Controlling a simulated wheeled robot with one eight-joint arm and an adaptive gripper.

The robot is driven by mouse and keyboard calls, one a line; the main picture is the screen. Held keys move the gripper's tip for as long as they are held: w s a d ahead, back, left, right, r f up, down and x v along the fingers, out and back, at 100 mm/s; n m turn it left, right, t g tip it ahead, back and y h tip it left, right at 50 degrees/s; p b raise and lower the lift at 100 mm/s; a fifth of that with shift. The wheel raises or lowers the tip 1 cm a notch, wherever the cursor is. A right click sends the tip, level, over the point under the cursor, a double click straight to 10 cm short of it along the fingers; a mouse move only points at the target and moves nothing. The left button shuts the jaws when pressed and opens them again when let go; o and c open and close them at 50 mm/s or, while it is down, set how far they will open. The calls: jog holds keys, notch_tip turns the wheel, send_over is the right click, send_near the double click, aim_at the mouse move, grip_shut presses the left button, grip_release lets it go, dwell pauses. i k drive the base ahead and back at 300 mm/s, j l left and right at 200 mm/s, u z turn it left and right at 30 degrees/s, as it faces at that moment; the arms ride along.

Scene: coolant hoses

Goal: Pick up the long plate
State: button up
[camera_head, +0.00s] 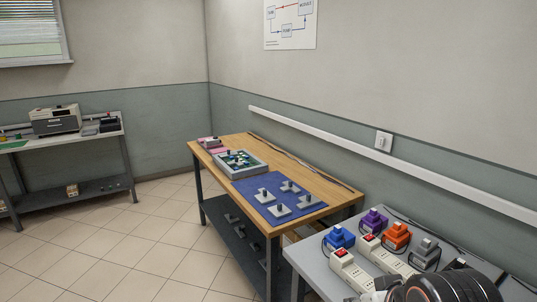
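Several flat grey plates with upright dark knobs lie on a blue mat (263,184) on the wooden table. They include a back left plate (264,198), a back right plate (290,189), a front plate (280,212) and a right plate (311,204). They look much alike at this size, and I cannot tell which is the long plate. A black, ribbed part of my arm (450,288) shows at the bottom right, well apart from the plates. I cannot make out my gripper's fingers or anything held in them.
A grey tray (221,165) with a green board stands left of the mat. A nearer grey table (312,259) holds blue, purple, orange and grey blocks and white power strips with red switches. Similar knobbed pieces sit on the wooden table's lower shelf (222,207). The tiled floor at left is clear.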

aim_at(226, 156)
jog(key=i+j+z, duration=0.15)
jog(key=z, duration=0.3)
jog(key=i+j+z, duration=0.2)
jog(key=z, duration=0.3)
jog(key=i+j+z, duration=0.1)
jog(key=j+z, duration=0.35)
jog(key=i+j, duration=0.15)
jog(key=j, duration=0.5)
jog(key=i+j, duration=0.2)
jog(key=j, duration=0.45)
jog(key=i+j, duration=0.15)
jog(key=j, duration=0.45)
jog(key=i+j, duration=0.2)
jog(key=j, duration=0.45)
jog(key=i+j, duration=0.15)
jog(key=j, duration=0.5)
jog(key=i+j, duration=0.15)
jog(key=j, duration=0.5)
jog(key=i+j, duration=0.2)
jog(key=j, duration=0.4)
jog(key=i+j, duration=0.15)
jog(key=j, duration=0.5)
